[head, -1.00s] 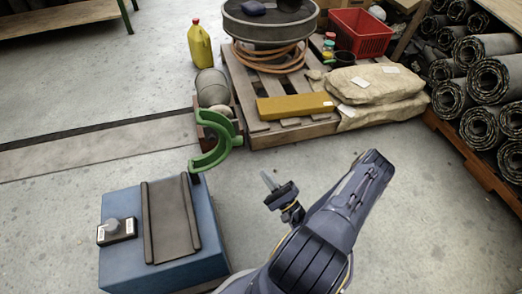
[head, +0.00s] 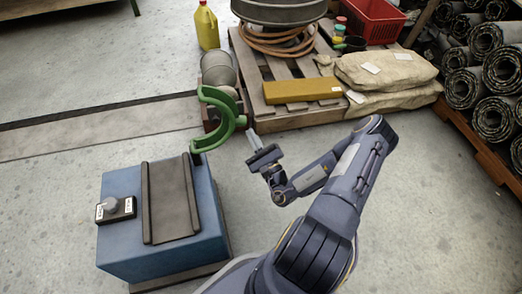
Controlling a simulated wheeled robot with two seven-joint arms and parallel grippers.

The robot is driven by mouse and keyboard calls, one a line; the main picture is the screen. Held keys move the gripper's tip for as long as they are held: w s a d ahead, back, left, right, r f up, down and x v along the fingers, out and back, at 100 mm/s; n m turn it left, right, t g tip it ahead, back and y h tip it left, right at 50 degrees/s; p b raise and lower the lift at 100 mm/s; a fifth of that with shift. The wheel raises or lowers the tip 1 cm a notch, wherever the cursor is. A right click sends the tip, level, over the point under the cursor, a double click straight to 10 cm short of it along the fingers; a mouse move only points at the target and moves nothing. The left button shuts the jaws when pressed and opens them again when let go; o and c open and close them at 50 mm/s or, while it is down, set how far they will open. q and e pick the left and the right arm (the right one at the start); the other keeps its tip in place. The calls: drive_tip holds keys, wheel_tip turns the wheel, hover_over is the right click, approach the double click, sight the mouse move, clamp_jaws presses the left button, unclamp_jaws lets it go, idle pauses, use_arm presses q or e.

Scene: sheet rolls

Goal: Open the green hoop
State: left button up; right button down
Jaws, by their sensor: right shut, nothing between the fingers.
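The green hoop (head: 232,122) is a curved, C-shaped piece standing at the far end of the blue machine block (head: 150,256). Its lower end meets the block's far right corner, and its open side faces left. My right gripper (head: 252,137) is shut and empty, just right of the hoop. Its fingertips point up toward the hoop's right side; I cannot tell whether they touch it. My left gripper is not in view.
A grey roll (head: 219,69) lies in a holder behind the hoop. A pallet (head: 268,122) with a yellow block (head: 302,90) and sacks (head: 388,70) stands behind. Rolled sheets (head: 494,100) are stacked at right. Floor (head: 420,220) at right is clear.

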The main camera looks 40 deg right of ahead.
sight(241, 120)
drive_tip(key=shift+w+a+r, duration=0.2)
drive_tip(key=shift+w+r, duration=0.1)
drive_tip(key=shift+r, duration=0.2)
drive_tip(key=r+n+p, duration=0.1)
drive_tip(key=p, duration=0.1)
drive_tip(key=r+n+y+p, duration=0.1)
drive_tip(key=p, duration=0.2)
drive_tip(key=a+r+n+p, duration=0.1)
drive_tip(key=r+p, duration=0.1)
drive_tip(key=shift+w+r+g+y+p, duration=0.1)
drive_tip(key=shift+w+g+y+p, duration=0.2)
drive_tip(key=shift+p, duration=0.1)
